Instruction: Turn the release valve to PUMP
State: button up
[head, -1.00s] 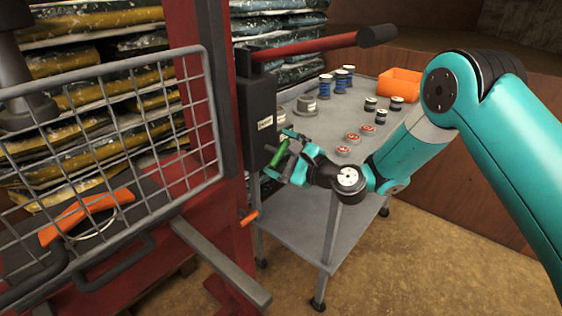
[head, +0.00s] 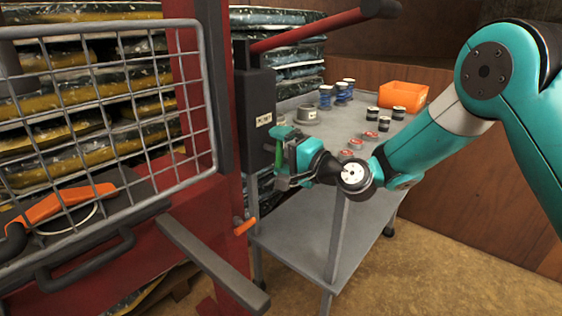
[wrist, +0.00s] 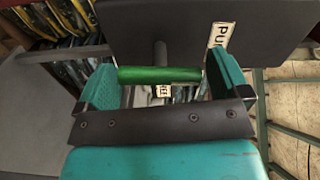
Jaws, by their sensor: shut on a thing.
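The release valve's green handle (head: 279,153) stands near upright beside the dark pump box (head: 254,95) on the red lift. My gripper (head: 287,163) is shut on this handle from the right. In the wrist view the green handle (wrist: 160,75) lies crosswise between the two teal fingers, on a grey stem running to the dark box. A white label starting "PU" (wrist: 220,36) is at the stem's upper right. Another label (wrist: 163,91), partly hidden, shows behind the handle. In the head view one small white label (head: 263,120) shows on the box.
A red lever with a black grip (head: 379,9) reaches out above the box. A grey cart (head: 322,145) with spools, tins and an orange bin (head: 403,95) stands behind my gripper. A wire mesh guard (head: 105,120) and a grey bar (head: 210,262) are at left.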

jog(key=shift+n+b, duration=0.35)
jog(key=shift+n, duration=0.15)
jog(key=o, duration=0.6)
jog(key=shift+c, duration=0.2)
jog(key=b+v, duration=0.4)
jog(key=v, duration=1.3)
jog(key=shift+d, duration=0.2)
jog(key=shift+s, duration=0.15)
